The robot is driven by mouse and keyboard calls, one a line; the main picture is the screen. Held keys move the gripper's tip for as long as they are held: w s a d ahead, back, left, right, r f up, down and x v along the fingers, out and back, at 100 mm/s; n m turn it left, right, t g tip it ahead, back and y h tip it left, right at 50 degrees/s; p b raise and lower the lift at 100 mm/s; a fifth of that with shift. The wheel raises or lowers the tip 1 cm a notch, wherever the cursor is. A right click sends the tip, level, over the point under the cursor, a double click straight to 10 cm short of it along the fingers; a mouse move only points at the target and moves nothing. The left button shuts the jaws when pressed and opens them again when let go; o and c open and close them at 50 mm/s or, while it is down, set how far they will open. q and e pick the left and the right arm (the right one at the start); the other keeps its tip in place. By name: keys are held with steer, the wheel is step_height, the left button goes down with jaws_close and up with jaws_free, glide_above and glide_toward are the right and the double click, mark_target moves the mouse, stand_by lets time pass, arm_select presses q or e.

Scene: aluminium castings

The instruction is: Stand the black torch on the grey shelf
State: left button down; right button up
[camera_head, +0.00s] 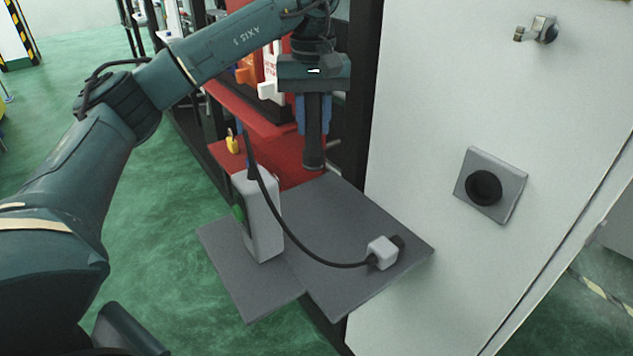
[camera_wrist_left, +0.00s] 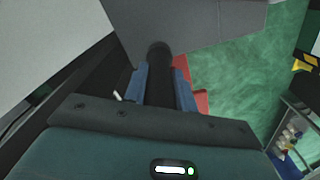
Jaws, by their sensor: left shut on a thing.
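The black torch (camera_head: 314,143) is upright between the fingers of my left gripper (camera_head: 314,115), which is shut on it. Its lower end is near the back edge of the grey shelf (camera_head: 340,225); I cannot tell whether it touches. In the left wrist view the torch (camera_wrist_left: 160,75) runs between the two blue fingers of my left gripper (camera_wrist_left: 162,85), and its end overlaps the grey shelf (camera_wrist_left: 215,22). My right gripper is not in view.
On the shelf stand a pale box-shaped device (camera_head: 262,215) and a small white plug (camera_head: 382,252), joined by a black cable (camera_head: 300,245). A white wall panel (camera_head: 440,110) with a black round socket (camera_head: 484,187) borders the right side. Red shelving (camera_head: 280,160) lies behind. The shelf's middle is free apart from the cable.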

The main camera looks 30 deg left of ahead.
mark_target(313, 147)
arm_select(q)
steer(key=shift+f, duration=3.55)
steer(key=shift+s, duration=0.1)
steer(key=c, duration=1.1)
jaws_free()
steer(key=shift+f, duration=0.1)
step_height(313, 147, up, 12)
steer(key=shift+r+p, duration=0.15)
steer(key=shift+p, duration=0.55)
